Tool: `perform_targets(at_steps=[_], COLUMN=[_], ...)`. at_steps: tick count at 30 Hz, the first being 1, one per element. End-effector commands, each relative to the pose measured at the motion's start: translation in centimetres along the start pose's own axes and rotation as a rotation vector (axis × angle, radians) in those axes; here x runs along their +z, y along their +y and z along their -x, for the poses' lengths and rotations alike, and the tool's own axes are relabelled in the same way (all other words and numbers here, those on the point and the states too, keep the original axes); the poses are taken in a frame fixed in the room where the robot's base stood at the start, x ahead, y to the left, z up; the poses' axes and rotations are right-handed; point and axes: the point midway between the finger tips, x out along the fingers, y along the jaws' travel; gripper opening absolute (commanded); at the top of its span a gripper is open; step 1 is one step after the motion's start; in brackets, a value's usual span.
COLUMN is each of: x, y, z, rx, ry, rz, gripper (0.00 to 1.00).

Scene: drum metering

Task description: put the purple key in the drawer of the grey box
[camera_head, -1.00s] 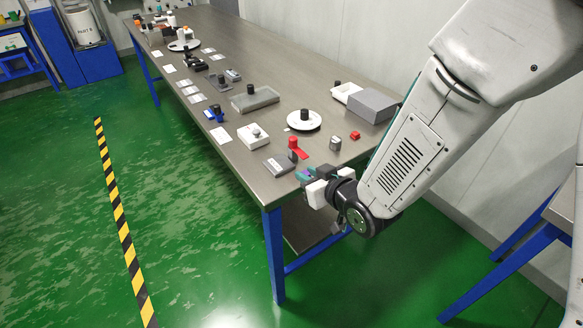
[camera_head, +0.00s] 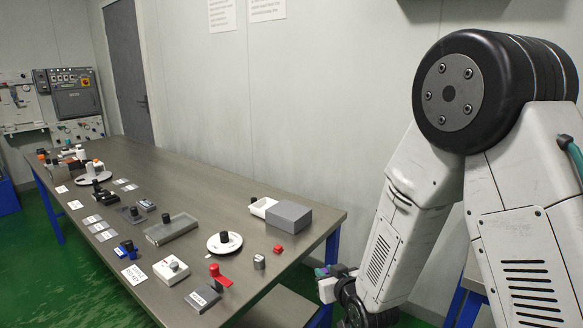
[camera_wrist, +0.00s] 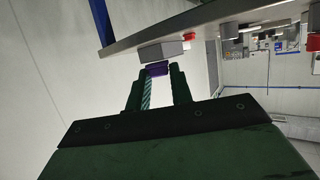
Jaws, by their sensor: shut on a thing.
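The purple key (camera_wrist: 157,70) is held between the dark green fingers of my gripper (camera_wrist: 158,77) in the wrist view. In the head view my gripper (camera_head: 328,271) is beside the table's near right end, apart from the grey box, and the key is barely visible there. The grey box (camera_head: 289,216) stands at the table's far right corner. Its white drawer (camera_head: 260,207) sticks out on the left side, open at the top. A grey block, likely the box (camera_wrist: 160,51), appears just beyond the key in the wrist view.
A white round dish with a black knob (camera_head: 225,244), a red block (camera_head: 277,249) and a small grey weight (camera_head: 259,262) stand near the box. A red piece (camera_head: 221,280) lies nearer the front. The table's end edge (camera_head: 333,226) lies between gripper and box.

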Motion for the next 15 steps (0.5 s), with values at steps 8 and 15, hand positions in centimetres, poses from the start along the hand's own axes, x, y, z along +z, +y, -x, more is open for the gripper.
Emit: perform_targets(at_steps=[8, 15], x=[2.5, 3.0], y=[13.6, 17.4], z=[0.8, 1.9], rx=[0.247, 0.311], ry=[-0.021, -0.028], rz=[-0.100, -0.127], gripper=[0.01, 0.01])
